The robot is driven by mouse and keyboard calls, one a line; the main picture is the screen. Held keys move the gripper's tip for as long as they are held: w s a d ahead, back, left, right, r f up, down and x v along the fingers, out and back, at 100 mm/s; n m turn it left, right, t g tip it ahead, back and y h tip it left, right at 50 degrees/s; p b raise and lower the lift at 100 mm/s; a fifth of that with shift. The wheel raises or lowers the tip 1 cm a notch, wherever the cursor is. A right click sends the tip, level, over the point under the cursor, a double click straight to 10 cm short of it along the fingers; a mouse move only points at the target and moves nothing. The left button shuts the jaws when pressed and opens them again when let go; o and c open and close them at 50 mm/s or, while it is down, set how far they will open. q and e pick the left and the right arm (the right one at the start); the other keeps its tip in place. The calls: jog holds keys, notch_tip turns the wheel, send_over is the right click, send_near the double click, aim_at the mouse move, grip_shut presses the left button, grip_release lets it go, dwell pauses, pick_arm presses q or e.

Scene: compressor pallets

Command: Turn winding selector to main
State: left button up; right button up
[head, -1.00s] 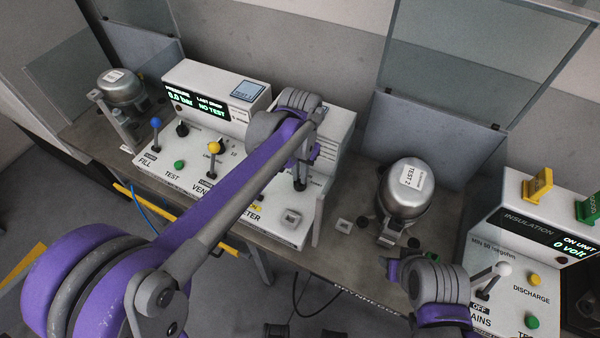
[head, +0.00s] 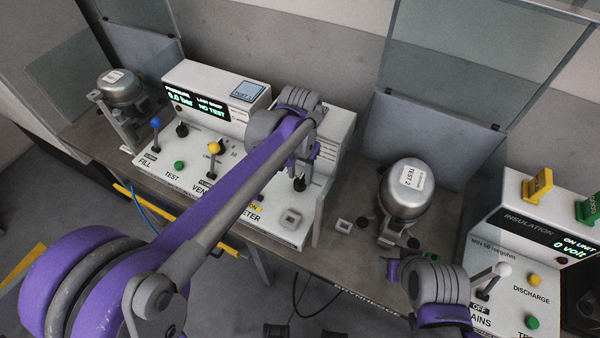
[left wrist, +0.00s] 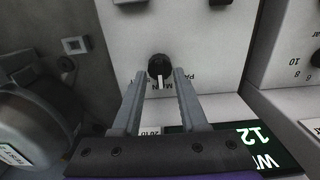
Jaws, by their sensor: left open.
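The winding selector is a black round knob (left wrist: 159,67) with a white pointer mark, on a white sloped panel in the left wrist view. In the head view the knob (head: 299,185) shows dark below my left wrist. My right gripper (head: 393,268) is low at the right in the head view; its jaws are unclear.
A compressor (head: 407,187) stands right of the winding panel. The insulation unit (head: 520,235) is at the far right. The pressure unit (head: 215,95), with a yellow-knobbed lever (head: 214,147), is left of my wrist. A display reading 12 (left wrist: 250,137) lies close to my left fingers.

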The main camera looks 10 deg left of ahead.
aim_at(300, 179)
jog(key=shift+w+r+p, duration=0.15)
jog(key=shift+r+p, duration=0.2)
jog(key=shift+r, duration=0.1)
pick_arm(q)
notch_tip(300, 179, up, 10)
jog(key=shift+r, duration=0.2)
